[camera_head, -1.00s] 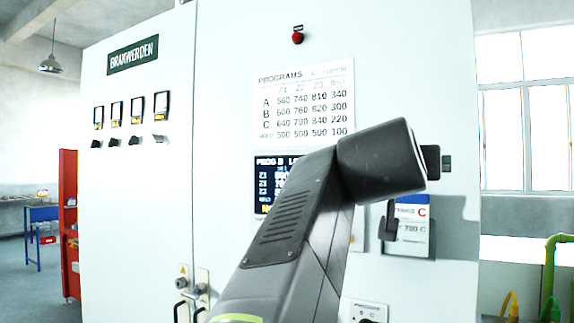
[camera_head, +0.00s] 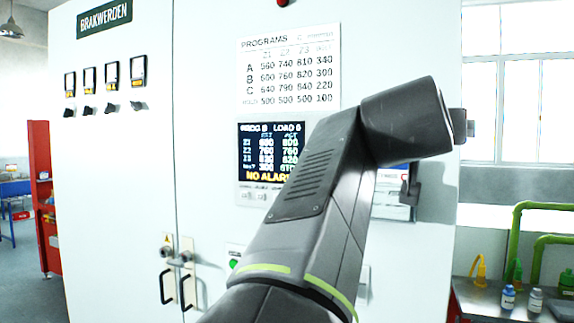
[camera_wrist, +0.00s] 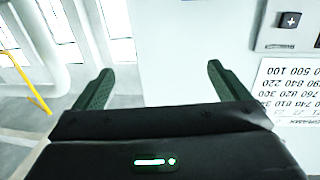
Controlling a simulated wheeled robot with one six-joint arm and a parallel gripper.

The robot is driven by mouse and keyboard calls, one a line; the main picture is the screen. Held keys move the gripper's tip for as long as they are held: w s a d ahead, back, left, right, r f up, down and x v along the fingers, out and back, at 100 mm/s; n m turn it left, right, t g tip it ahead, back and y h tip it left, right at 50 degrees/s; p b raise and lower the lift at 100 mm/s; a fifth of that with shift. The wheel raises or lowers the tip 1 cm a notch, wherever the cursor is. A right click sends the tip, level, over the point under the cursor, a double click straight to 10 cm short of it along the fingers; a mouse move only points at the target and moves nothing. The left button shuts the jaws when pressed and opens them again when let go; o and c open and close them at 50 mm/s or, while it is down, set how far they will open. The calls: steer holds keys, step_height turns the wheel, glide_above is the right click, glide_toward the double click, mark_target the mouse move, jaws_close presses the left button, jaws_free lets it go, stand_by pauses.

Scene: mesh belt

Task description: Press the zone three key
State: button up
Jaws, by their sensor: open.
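The control display (camera_head: 262,160) is lit on the pale cabinet in the head view. It reads "PROG B" with rows for Z1, Z2 and Z3, and "NO ALARM" in yellow. A row of small keys (camera_head: 252,195) shows on the panel under it; their labels are too small to read, and my arm hides the right part. I cannot tell which is the zone three key. My gripper (camera_wrist: 158,85) is open and empty in the wrist view, fingers wide apart. It faces the cabinet's edge and the windows, away from the display. In the head view my arm hides most of it.
The programs placard (camera_head: 288,68) is above the display; it also shows upside down in the wrist view (camera_wrist: 285,95). A card holder (camera_head: 393,205) hangs right of my arm. Door handles (camera_head: 177,288) stick out lower left. Bottles (camera_head: 508,297) and green pipes (camera_head: 514,240) stand right.

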jaws_close()
stand_by(1.5)
